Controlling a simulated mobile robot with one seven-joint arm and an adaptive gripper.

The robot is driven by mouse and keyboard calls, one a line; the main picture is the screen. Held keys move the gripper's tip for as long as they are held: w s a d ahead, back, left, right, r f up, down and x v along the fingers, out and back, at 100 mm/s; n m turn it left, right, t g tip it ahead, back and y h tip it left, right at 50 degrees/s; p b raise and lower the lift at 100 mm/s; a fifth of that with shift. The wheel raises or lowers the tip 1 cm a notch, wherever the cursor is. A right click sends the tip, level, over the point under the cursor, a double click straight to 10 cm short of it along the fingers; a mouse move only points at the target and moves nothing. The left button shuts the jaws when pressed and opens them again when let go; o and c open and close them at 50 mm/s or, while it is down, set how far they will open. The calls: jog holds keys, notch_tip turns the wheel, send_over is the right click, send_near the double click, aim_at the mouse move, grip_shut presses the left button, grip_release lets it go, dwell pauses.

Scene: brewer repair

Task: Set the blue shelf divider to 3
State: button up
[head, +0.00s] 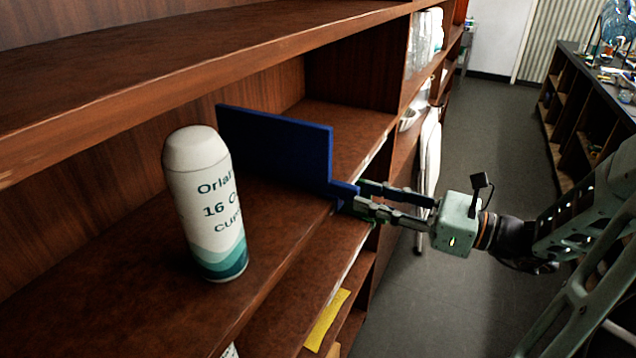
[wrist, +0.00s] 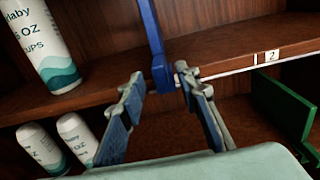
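The blue shelf divider (head: 280,145) stands upright across the shelf board, its front tab (head: 343,192) at the shelf's front edge. In the wrist view the blue divider (wrist: 151,40) runs down to its tab between my fingertips. My gripper (head: 362,198) reaches the tab from the aisle side. In the wrist view my gripper (wrist: 160,80) has its fingers apart on either side of the tab, with a visible gap at the left finger; contact at the right finger is unclear. A label reading 2 (wrist: 267,57) is on the shelf edge to the right of the divider. No 3 label is visible.
A white and teal cup stack (head: 206,205) stands left of the divider. More cup stacks (wrist: 77,135) are on the shelf below. A green divider (wrist: 280,105) is at the lower right. A yellow piece (head: 326,320) shows low down. Shelf space right of the blue divider looks clear.

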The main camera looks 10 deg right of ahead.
aim_at(330, 185)
jog(key=x, duration=0.9)
jog(key=shift+w+a, duration=0.2)
jog(key=shift+a, duration=0.1)
grip_shut()
